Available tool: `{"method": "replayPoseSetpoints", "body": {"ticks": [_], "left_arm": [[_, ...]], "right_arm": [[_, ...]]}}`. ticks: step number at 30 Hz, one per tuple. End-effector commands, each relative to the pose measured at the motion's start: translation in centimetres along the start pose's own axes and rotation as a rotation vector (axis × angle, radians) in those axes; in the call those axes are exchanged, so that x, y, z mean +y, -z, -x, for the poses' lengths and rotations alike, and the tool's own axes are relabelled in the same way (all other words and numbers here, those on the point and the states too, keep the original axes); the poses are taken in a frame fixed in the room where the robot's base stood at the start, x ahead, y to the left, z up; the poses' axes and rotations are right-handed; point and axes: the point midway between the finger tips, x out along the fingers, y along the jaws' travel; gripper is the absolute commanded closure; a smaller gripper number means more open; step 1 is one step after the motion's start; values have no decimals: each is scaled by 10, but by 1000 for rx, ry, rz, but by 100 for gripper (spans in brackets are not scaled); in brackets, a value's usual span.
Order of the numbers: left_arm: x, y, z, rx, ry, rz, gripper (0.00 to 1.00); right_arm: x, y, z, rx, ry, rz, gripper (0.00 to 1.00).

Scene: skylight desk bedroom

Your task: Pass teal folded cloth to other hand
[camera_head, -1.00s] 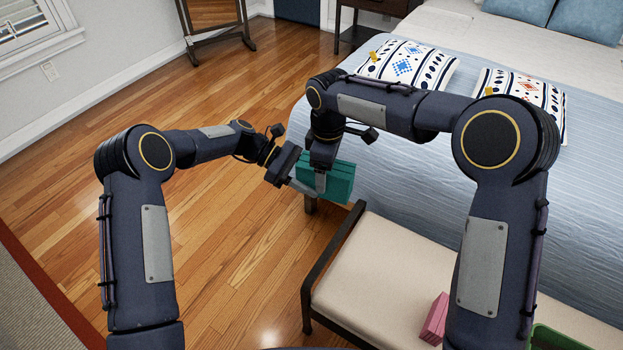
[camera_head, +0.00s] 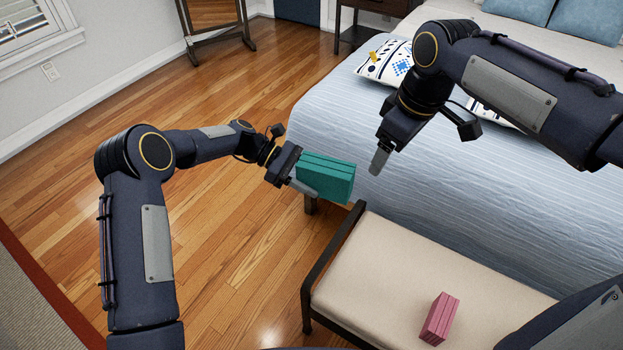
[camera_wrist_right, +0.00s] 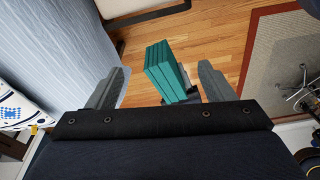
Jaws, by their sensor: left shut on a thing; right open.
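The teal folded cloth (camera_head: 328,178) is a thick layered block, held in the air beside the foot of the bed. My left gripper (camera_head: 296,183) is shut on its left end; the cloth hides part of the fingers. My right gripper (camera_head: 379,160) is apart from the cloth, to its right and above the bed edge. In the right wrist view, the right gripper's two fingers (camera_wrist_right: 160,92) are spread with nothing held between them. The cloth (camera_wrist_right: 166,72) shows beyond them, with part of the left gripper (camera_wrist_right: 192,96) behind it.
A cream-cushioned bench (camera_head: 375,265) stands below the cloth, with a pink folded cloth (camera_head: 439,318) on it. The bed (camera_head: 330,112) with blue cover and patterned pillows (camera_head: 385,66) lies behind. Open wood floor (camera_head: 225,235) is at the left.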

Motion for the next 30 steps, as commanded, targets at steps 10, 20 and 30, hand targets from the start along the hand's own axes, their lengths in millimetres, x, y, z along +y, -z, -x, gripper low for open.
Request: {"method": "replayPoseSetpoints", "body": {"ticks": [10, 20, 30], "left_arm": [[0, 0, 0, -1, 0, 0, 75], [0, 0, 0, 0, 0, 0, 75], [0, 0, 0, -1, 0, 0, 75]], "right_arm": [[-65, -154, -3, 272, 8, -641, 25], [-113, -198, -40, 426, 45, -967, 25], [-116, -200, -43, 435, 48, -987, 25]]}}
